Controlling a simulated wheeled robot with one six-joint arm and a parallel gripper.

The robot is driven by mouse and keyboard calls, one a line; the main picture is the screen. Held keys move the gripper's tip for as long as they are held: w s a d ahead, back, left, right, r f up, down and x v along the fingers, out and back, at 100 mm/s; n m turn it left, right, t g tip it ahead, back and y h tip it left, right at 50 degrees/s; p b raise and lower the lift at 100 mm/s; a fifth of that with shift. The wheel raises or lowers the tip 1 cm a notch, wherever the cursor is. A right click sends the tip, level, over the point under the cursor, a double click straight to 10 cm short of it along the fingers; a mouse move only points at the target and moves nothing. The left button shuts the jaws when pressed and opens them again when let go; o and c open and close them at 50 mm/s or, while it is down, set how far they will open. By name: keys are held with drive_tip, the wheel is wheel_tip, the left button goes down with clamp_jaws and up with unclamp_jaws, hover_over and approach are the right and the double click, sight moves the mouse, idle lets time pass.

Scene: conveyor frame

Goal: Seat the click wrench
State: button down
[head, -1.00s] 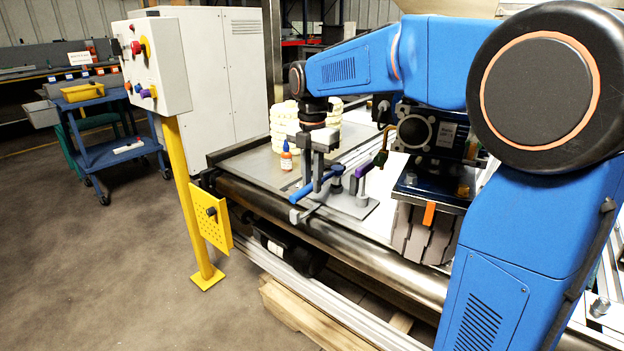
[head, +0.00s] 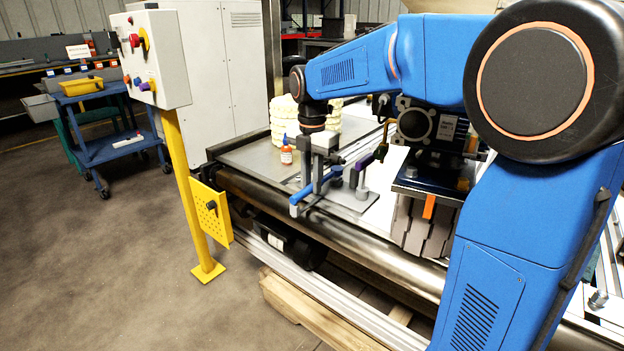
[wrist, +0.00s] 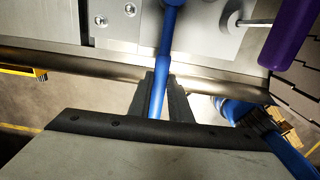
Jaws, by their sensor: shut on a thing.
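The click wrench is a long blue tool (head: 301,195) lying roughly level above the near edge of the conveyor. My gripper (head: 317,187) is shut on it, and in the wrist view the blue shaft (wrist: 166,55) runs between my two dark fingertips (wrist: 159,90). Its far end leaves the top of the wrist view. A grey stand plate (head: 362,205) with upright posts sits just right of the gripper. A purple-handled tool (head: 366,161) rests at those posts and shows in the wrist view (wrist: 288,33). Whether the wrench touches the stand cannot be told.
An orange bottle with a blue cap (head: 286,151) and a stack of pale rings (head: 285,117) stand on the belt behind. A yellow post with a control box (head: 160,60) stands left.

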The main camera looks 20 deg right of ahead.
drive_tip(key=shift+f, duration=0.15)
drive_tip(key=c, duration=1.6)
unclamp_jaws()
drive_tip(key=shift+o, duration=0.2)
wheel_tip(320, 180, up, 17)
drive_tip(key=shift+r, duration=0.2)
